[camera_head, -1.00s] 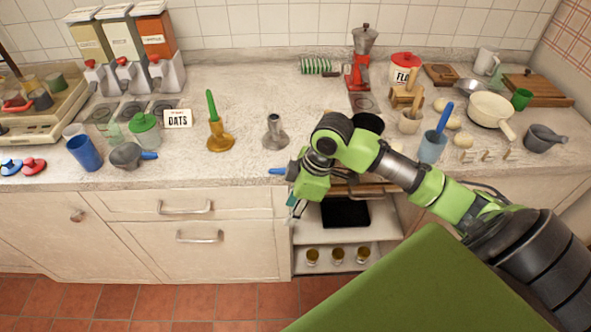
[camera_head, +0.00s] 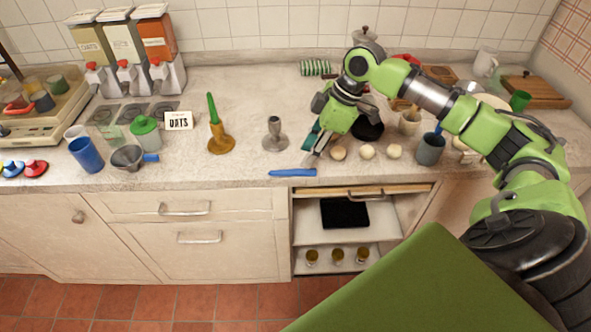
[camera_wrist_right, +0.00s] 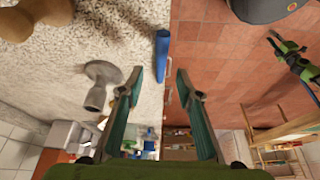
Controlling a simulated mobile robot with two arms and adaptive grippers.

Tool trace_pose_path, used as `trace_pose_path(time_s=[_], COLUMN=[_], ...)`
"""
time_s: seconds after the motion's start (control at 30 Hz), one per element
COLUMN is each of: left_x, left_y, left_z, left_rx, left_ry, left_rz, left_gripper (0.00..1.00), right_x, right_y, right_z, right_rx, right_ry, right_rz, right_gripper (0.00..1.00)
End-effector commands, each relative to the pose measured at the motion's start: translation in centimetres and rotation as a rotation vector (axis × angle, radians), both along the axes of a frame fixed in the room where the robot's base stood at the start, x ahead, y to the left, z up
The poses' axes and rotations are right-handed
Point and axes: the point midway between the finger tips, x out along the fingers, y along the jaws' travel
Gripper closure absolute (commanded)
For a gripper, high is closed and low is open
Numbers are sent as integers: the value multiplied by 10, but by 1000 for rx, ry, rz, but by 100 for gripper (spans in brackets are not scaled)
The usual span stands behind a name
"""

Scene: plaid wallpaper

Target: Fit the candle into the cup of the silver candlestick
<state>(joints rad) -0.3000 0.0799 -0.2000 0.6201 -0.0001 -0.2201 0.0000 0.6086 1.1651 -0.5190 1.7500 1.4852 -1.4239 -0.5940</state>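The blue candle (camera_head: 292,172) lies flat along the front edge of the counter, near the silver candlestick. It also shows in the right wrist view (camera_wrist_right: 162,58), beyond and between the fingertips. The silver candlestick (camera_head: 275,134) stands upright with its cup empty. It shows in the right wrist view (camera_wrist_right: 99,90) left of the fingers. My right gripper (camera_head: 310,157) is open and empty above the counter edge, just behind the candle's right end. A green and black part, apparently my left arm (camera_wrist_right: 298,62), shows at the right of the wrist view; its finger state is unclear.
A brass candlestick (camera_head: 221,145) holding a green candle (camera_head: 213,108) stands left of the silver one. Round pale items (camera_head: 367,152) and a dark blue-grey cup (camera_head: 430,149) are right of the gripper. An open shelf niche (camera_head: 384,244) is below the counter.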

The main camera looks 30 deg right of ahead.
Motion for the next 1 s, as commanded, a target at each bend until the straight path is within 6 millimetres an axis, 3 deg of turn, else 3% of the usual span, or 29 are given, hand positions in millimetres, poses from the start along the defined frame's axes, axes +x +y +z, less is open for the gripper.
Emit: trace_pose_path(time_s=[0.23,0.5,0.77,0.9,1.0], left_x=[0,0,1,1,1], left_y=[0,0,-1,-1,-1], left_z=[8,18,18,18,18], left_rx=[0,0,0,0,0], left_ry=[0,0,-1,-1,-1], left_rz=[0,0,0,0,0], left_gripper=[73,73,73,73,73], right_x=[4,12,13,13,13], right_y=[7,19,19,19,19], right_z=[-17,-51,-56,-56,-56], right_rx=[1,-1,-2,-2,-2], right_ry=[3,1,0,-1,-1], right_rz=[0,0,0,-1,-1], right_gripper=[68,68,68,99,100])
